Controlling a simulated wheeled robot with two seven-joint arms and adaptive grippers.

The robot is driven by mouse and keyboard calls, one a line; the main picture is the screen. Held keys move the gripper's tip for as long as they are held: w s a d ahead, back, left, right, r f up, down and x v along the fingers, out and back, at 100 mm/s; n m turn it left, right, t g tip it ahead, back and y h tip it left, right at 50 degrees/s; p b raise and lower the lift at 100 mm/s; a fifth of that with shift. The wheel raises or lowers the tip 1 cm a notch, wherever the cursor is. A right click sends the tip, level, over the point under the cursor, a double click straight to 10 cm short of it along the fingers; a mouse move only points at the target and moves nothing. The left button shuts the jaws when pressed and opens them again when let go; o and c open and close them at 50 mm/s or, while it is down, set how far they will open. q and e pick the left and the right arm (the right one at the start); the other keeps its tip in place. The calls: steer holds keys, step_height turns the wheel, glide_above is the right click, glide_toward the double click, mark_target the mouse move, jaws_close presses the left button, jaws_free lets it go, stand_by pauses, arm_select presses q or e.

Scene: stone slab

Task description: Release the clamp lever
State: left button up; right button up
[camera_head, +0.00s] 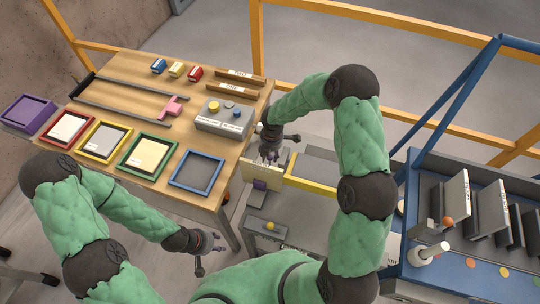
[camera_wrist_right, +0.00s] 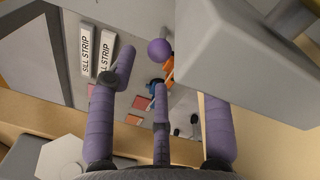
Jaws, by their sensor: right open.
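My right gripper (camera_head: 268,157) points down at the beige upright plate (camera_head: 252,173) beside the wooden table. In the right wrist view its purple ridged fingers (camera_wrist_right: 160,115) are spread apart, with nothing held between them. A smooth purple ball (camera_wrist_right: 160,50) shows just beyond the fingertips, with an orange part (camera_wrist_right: 169,68) under it; I cannot tell whether this is the clamp lever. A large grey block (camera_wrist_right: 245,60) stands close to the right finger. My left gripper (camera_head: 208,243) hangs in front of the table, away from everything; its finger opening is too small to judge.
The wooden table (camera_head: 130,85) holds coloured trays, a grey button box (camera_head: 223,117) and two labelled strips. A yellow-edged grey station (camera_head: 312,169) lies right of my right gripper. At far right, a blue rack (camera_head: 470,270) holds upright slabs, a white cylinder (camera_head: 430,253) and an orange ball (camera_head: 447,222).

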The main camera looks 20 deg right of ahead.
mark_target(271, 159)
step_height(271, 159, up, 8)
steer(key=shift+s+r, duration=0.15)
steer(key=shift+s, duration=0.25)
steer(key=shift+d, duration=0.1)
